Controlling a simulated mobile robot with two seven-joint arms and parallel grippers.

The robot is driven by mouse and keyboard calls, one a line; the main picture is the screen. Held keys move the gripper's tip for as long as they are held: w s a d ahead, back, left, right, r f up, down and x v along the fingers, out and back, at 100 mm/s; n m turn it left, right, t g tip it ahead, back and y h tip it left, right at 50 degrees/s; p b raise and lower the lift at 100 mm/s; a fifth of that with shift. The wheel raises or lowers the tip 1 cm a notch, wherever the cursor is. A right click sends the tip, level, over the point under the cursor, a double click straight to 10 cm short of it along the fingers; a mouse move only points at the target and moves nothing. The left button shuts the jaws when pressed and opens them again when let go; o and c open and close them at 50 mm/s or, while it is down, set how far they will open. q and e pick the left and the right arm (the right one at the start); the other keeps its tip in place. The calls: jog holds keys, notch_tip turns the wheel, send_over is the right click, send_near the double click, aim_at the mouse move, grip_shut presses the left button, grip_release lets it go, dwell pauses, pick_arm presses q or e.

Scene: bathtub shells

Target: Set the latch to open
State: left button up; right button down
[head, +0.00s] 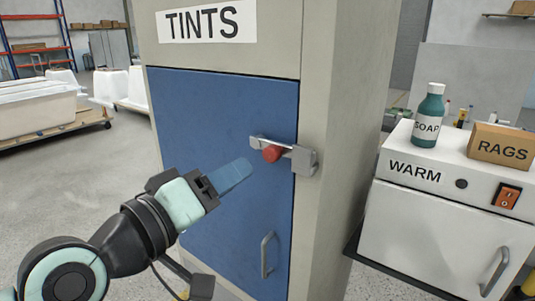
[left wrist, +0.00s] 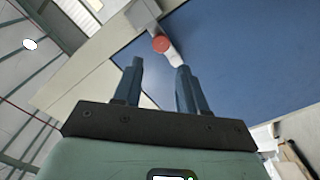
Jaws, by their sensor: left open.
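The latch (head: 300,158) is a grey metal bar with a red knob (head: 272,153). It lies across the right edge of the blue door (head: 210,120) of the cabinet marked TINTS, its right end on the beige frame. My left gripper (head: 248,168) is open and empty, its blue fingers pointing at the knob from the lower left. In the left wrist view, the red knob (left wrist: 160,44) shows beyond and between the two fingertips (left wrist: 160,67), apart from them. My right gripper is not in view.
A grey door handle (head: 267,254) is below the latch. On the right, a white unit marked WARM (head: 420,215) carries a SOAP bottle (head: 428,115) and a RAGS box (head: 500,146). White tub shells (head: 35,115) stand at the left. Open floor lies left of the cabinet.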

aim_at(269, 156)
pick_arm(q)
jog(key=p+x, duration=0.2)
jog(key=x, duration=0.7)
jog(key=shift+w+d, duration=0.15)
jog(key=shift+w, duration=0.15)
grip_shut()
